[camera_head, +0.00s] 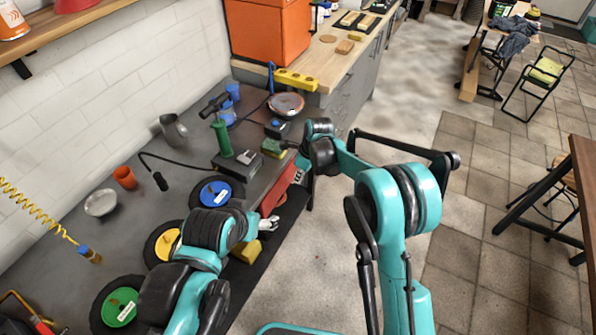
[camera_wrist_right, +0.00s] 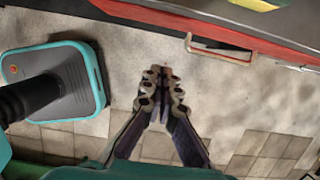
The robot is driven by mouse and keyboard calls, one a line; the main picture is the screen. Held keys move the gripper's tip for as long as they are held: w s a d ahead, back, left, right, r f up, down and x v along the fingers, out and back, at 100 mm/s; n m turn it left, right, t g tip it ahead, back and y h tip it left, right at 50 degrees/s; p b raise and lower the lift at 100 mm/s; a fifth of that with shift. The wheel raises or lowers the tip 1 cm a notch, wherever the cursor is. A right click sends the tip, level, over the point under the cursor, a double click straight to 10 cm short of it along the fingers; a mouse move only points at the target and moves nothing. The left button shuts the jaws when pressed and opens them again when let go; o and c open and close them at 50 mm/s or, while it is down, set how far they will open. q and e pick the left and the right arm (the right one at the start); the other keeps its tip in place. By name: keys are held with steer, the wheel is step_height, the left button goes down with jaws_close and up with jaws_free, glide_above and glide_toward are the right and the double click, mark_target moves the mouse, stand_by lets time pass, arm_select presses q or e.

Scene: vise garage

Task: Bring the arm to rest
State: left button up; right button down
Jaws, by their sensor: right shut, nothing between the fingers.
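My right arm (camera_head: 400,200) rises teal and black in the middle of the head view. It bends at the elbow, and its wrist (camera_head: 320,150) is by the right end of the workbench. In the right wrist view my right gripper (camera_wrist_right: 163,74) is shut and empty, its fingertips together over pale floor. It is clear of the red drawer front above it in that picture. My left arm (camera_head: 205,260) is folded at the lower left of the head view, over the bench's front edge. The left fingers are not clear enough to tell open from shut.
The grey workbench (camera_head: 60,235) holds several coloured discs, a green-handled tool (camera_head: 222,138), cups and a bowl. Open tiled floor (camera_head: 480,200) lies right of my right arm, with a table (camera_head: 584,165) farther right.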

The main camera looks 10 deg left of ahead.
steer(key=shift+w+d+r, duration=0.1)
steer(key=s+d+r+n+t, duration=0.2)
steer(key=s+d+r+n, duration=0.3)
steer(key=d+r, duration=0.3)
steer(key=s+d+r+n+t, duration=0.1)
steer(key=s+d+r+n, duration=0.3)
steer(key=d+r, duration=0.45)
steer(key=s+d+n+t+h, duration=0.1)
steer(key=s+d+n, duration=0.5)
steer(key=s, duration=0.3)
steer(key=s+d+n+t+h, duration=0.1)
steer(key=s+d+n+t, duration=0.1)
steer(key=s+d+n, duration=0.4)
steer(key=s+d, duration=0.1)
steer(key=s, duration=0.2)
steer(key=shift+s+r+n+h, duration=0.15)
steer(key=shift+r+n+h, duration=0.1)
steer(key=shift+n+h, duration=0.05)
steer(key=shift+a, duration=0.1)
